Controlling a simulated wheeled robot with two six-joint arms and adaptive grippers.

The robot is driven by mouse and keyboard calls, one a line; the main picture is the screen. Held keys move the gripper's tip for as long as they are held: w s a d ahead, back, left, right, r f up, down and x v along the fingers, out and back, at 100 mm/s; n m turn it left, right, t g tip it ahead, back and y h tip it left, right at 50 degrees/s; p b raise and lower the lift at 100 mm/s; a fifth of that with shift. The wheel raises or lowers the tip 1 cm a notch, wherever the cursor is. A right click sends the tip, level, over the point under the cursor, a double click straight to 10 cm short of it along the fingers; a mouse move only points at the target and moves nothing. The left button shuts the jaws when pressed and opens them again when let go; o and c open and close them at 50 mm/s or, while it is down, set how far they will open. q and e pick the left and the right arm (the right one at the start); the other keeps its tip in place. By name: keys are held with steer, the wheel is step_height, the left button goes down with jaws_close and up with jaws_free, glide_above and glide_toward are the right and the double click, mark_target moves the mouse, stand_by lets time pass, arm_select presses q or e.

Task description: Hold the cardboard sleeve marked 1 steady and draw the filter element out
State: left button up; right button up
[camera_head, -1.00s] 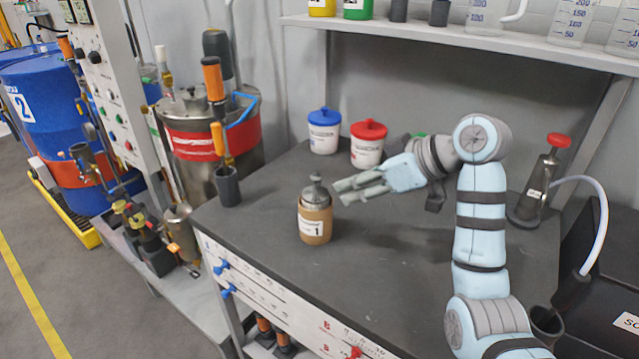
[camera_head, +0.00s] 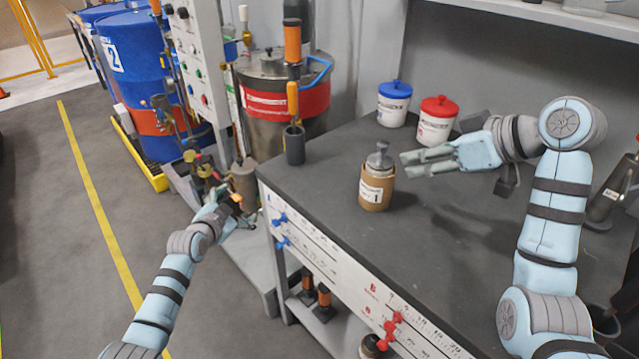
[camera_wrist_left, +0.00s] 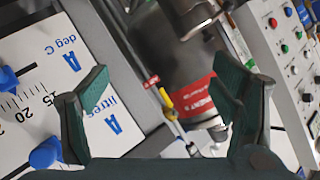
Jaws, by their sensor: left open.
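The brown cardboard sleeve marked 1 (camera_head: 376,194) stands upright on the dark bench top, near its front edge. The grey filter element (camera_head: 379,158) sticks out of its top, with a narrow knob uppermost. My right gripper (camera_head: 404,164) is just right of the sleeve, level with its upper part, its two fingers apart and empty. My left gripper (camera_head: 236,208) is left of the bench, away from the sleeve. In the left wrist view its green fingers (camera_wrist_left: 162,72) are wide apart with nothing between them; the sleeve does not show there.
A blue-lidded tub (camera_head: 393,108) and a red-lidded tub (camera_head: 437,124) stand behind the sleeve. A black holder with an orange-handled tool (camera_head: 293,143) is at the bench's left corner. The bench's front panel (camera_head: 330,285) carries blue and red knobs. A steel drum (camera_head: 275,125) stands behind.

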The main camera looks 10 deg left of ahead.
mark_target(366, 187)
arm_select(q)
steer(key=w+r+m+t+h, duration=0.1)
steer(key=w+r+m+t, duration=0.2)
steer(key=r, duration=1.2)
steer(key=s+d+g+h, duration=0.1)
steer(key=d+h, duration=0.1)
steer(key=d, duration=0.3)
steer(key=s+d+r+g+h, duration=0.1)
steer(key=d+h, duration=0.1)
steer(key=d, duration=0.3)
steer(key=s+d+g+h, duration=0.1)
steer(key=d+h, duration=0.1)
steer(key=d, duration=0.3)
steer(key=shift+s+r+n+g, duration=0.25)
steer(key=shift+s+n+g, duration=0.05)
steer(key=shift+s+g, duration=0.1)
steer(key=s+d+g+h, duration=0.1)
steer(key=s+d, duration=0.1)
steer(key=d, duration=0.1)
steer(key=s+d+r+m+g+h, duration=0.1)
steer(key=s+d+g, duration=0.1)
steer(key=s+d, duration=0.1)
steer(key=s+d+r+g+h, duration=0.1)
steer(key=s+d+h, duration=0.1)
steer(key=d, duration=0.1)
steer(key=shift+s+d+m+g, duration=0.2)
steer(key=shift+d+m+g, duration=0.1)
steer(key=x, duration=1.4)
steer(key=shift+f, duration=0.2)
